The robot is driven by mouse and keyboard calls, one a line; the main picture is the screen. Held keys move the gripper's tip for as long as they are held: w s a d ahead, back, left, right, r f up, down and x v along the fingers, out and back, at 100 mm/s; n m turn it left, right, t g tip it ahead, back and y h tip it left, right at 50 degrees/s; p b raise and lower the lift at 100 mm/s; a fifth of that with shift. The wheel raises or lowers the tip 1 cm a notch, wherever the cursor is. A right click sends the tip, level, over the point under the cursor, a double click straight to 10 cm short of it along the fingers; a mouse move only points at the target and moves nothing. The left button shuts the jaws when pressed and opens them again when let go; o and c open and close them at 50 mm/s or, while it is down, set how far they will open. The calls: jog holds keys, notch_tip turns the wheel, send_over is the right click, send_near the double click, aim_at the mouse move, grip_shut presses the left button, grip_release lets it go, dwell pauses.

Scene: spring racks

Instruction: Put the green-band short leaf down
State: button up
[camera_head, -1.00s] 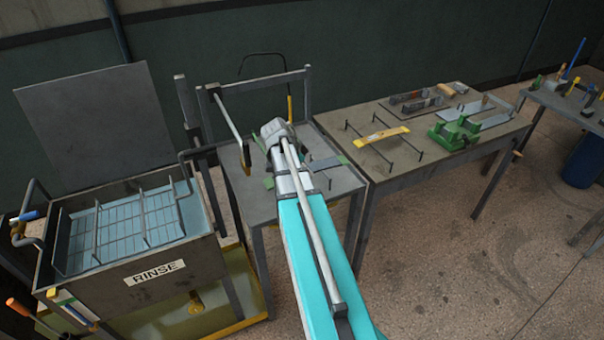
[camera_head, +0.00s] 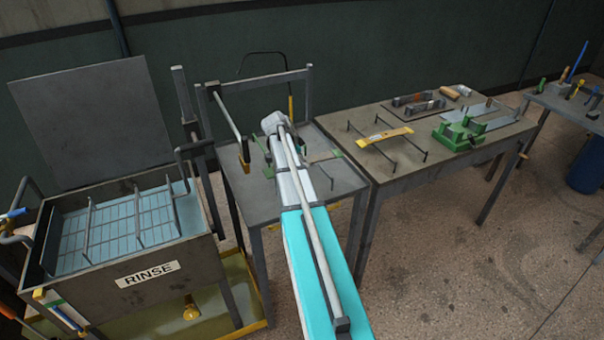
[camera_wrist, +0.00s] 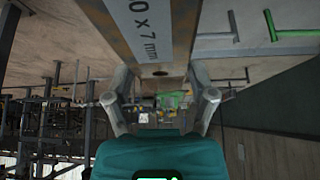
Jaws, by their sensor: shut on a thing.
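My gripper (camera_wrist: 160,78) is shut on a flat grey leaf (camera_wrist: 128,22) in the wrist view. The leaf runs up out of the picture between the two fingers. It bears a pale label whose visible end reads "0 x 7 mm". No green band shows on this part, and its far end is cut off. In the head view my arm reaches over the small metal table (camera_head: 250,200) and hides most of the grip. A thin grey strip with a green end (camera_head: 337,153) shows right of my arm; I cannot tell whether it is the held leaf.
A yellow-banded leaf (camera_head: 385,136) lies across thin rods on the right bench (camera_head: 400,165), by a green fixture (camera_head: 457,134). The rinse tank (camera_head: 150,275) stands left. A bar frame (camera_head: 310,95) rises behind the small table.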

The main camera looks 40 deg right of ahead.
jog(key=shift+w+d+f+b, duration=0.35)
jog(key=shift+w+f+b, duration=0.2)
jog(key=shift+f, duration=0.15)
jog(key=shift+w+d+f+b, duration=0.3)
jog(key=shift+w+f+b, duration=0.2)
jog(key=shift+f, duration=0.15)
jog(key=shift+w+d+f+b, duration=0.1)
jog(key=shift+w+f+b, duration=0.05)
jog(key=shift+f+b, duration=0.85)
jog(key=shift+w+d+f+b, duration=0.1)
jog(key=shift+w+f+b, duration=0.05)
jog(key=shift+f+b, duration=0.85)
jog(key=shift+f+b, duration=0.45)
jog(key=shift+b, duration=0.05)
jog(key=o, duration=1.2)
jog(key=shift+o, duration=0.2)
jog(key=shift+r, duration=0.1)
